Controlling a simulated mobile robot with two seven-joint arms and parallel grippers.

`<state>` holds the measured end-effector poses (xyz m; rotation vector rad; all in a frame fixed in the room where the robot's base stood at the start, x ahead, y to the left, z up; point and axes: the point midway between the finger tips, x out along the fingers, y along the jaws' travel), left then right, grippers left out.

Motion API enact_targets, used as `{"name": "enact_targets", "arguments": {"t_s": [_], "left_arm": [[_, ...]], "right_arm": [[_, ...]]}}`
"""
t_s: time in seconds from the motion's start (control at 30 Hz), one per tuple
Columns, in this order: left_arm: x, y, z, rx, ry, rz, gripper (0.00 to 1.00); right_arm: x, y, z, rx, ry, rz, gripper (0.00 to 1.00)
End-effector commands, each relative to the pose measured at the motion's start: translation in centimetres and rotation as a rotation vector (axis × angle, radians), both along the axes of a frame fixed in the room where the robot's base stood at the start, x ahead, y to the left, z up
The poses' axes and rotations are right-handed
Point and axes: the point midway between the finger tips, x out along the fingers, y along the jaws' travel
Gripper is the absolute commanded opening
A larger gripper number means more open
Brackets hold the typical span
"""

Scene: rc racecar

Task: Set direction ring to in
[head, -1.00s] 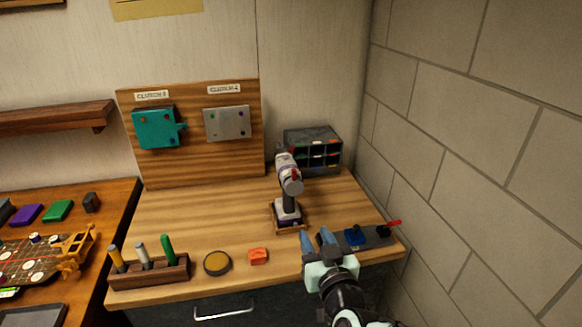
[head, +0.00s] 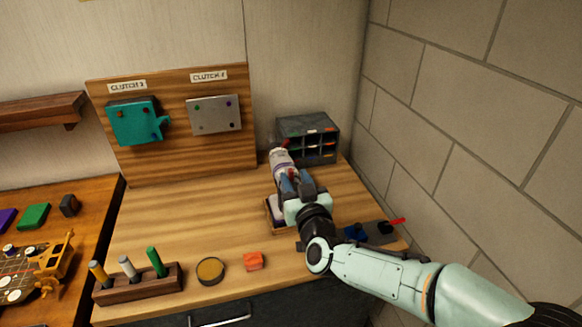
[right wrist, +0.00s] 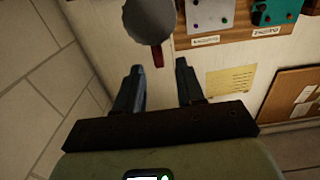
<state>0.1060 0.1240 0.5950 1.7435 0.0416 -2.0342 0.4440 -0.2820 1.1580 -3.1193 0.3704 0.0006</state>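The power drill (head: 281,159), white and purple-grey, stands upright in a small wooden holder (head: 270,219) on the bench. My right gripper (head: 292,177) is in front of its upper part and hides much of its body and handle. In the right wrist view the round grey end of the drill (right wrist: 150,18) shows at the top, with a small red tab (right wrist: 157,55) below it. The right gripper's two fingers (right wrist: 159,66) are apart, and the tab appears between their tips; I cannot tell whether they touch it. No ring marking is readable. My left gripper is out of view.
A dark parts organizer (head: 308,139) stands behind the drill. A board with a teal clutch box (head: 133,121) and a grey one (head: 214,115) is at the back left. An orange block (head: 253,261), a round tin (head: 210,270) and a tool rack (head: 139,285) lie in front. A wall is at right.

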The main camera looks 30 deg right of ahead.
Motion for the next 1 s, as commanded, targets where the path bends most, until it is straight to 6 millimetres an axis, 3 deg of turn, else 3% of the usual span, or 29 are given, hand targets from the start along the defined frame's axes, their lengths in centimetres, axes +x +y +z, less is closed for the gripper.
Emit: {"name": "enact_targets", "arguments": {"t_s": [0.1, 0.23, 0.63, 0.73, 0.77, 1.0], "left_arm": [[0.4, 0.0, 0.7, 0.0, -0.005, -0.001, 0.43], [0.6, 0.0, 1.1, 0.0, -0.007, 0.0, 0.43], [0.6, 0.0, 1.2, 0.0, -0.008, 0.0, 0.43], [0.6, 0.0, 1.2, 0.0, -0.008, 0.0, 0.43], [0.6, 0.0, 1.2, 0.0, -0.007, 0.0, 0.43], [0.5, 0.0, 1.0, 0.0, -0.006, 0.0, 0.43]], "right_arm": [[2.0, -0.5, 0.1, 0.001, 0.001, -0.001, 0.38], [3.3, -0.8, 0.1, 0.0, 0.0, 0.0, 0.38], [3.9, -1.0, 0.0, 0.0, 0.0, 0.0, 0.38], [3.9, -1.0, 0.0, 0.0, 0.0, 0.0, 0.06], [3.9, -1.0, 0.0, 0.0, 0.0, 0.0, 0.0], [3.9, -1.0, 0.0, 0.008, -0.002, 0.0, 0.0]]}}
